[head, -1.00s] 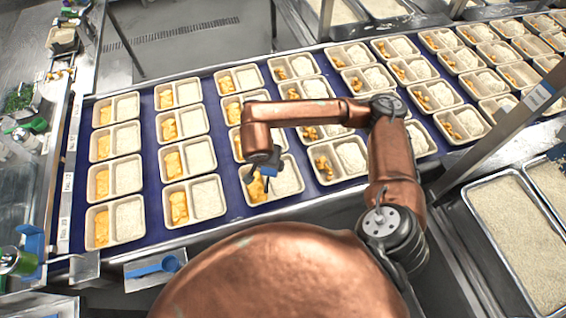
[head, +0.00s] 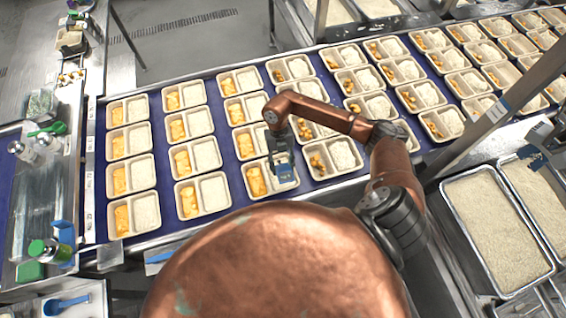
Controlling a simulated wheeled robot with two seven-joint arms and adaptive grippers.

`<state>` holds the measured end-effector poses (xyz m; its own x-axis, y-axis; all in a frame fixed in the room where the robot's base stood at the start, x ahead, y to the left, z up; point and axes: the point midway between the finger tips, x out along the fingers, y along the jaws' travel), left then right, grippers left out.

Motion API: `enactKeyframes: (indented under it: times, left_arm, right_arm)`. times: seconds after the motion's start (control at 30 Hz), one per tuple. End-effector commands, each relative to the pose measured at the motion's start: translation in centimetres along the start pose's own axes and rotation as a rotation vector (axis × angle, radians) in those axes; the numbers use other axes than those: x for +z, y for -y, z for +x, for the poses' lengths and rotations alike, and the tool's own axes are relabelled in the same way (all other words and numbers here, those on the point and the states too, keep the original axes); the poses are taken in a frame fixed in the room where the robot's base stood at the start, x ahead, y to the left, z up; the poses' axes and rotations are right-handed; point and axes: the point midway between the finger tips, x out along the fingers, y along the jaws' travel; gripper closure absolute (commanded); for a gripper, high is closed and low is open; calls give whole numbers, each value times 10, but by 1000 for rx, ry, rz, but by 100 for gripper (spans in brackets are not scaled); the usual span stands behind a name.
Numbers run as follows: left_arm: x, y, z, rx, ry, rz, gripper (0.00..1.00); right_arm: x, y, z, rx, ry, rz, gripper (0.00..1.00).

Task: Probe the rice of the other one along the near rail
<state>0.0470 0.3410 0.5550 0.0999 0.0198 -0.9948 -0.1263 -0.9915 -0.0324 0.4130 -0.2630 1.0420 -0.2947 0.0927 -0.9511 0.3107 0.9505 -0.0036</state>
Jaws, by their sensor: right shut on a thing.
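My right gripper (head: 278,150) reaches in from the right and is shut on a small blue tool (head: 285,171), which looks like the probe. The gripper and tool are over the rice side of a two-part tray (head: 247,195) in the row along the near rail. Yellow food (head: 256,181) fills that tray's left part; its rice (head: 292,184) is partly hidden by the tool. I cannot tell whether the tip touches the rice. Other near-row trays stand to the left (head: 203,195) and right (head: 333,158). My left gripper is not in view.
Several rows of filled trays stand on the blue belt (head: 165,205). Large metal pans of rice (head: 495,230) stand at the right. A slanted metal post (head: 495,112) rises at the right.

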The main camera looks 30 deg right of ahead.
Motion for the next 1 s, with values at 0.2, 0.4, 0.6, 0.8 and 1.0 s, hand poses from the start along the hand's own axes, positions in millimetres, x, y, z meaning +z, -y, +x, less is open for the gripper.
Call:
enactKeyframes:
  times: [0.2, 0.4, 0.6, 0.8, 1.0]
  left_arm:
    - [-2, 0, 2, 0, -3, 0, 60]
    - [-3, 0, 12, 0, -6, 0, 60]
    - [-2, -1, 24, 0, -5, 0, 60]
    - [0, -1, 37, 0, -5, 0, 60]
    - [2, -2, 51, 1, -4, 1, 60]
  right_arm:
    - [1, 0, 6, 13, 1, 38, 84]
    - [5, 0, 18, 12, 1, 35, 84]
    - [11, 0, 36, 12, 1, 35, 84]
    - [17, 0, 54, 11, 2, 34, 84]
    - [22, 0, 72, 12, 1, 33, 84]
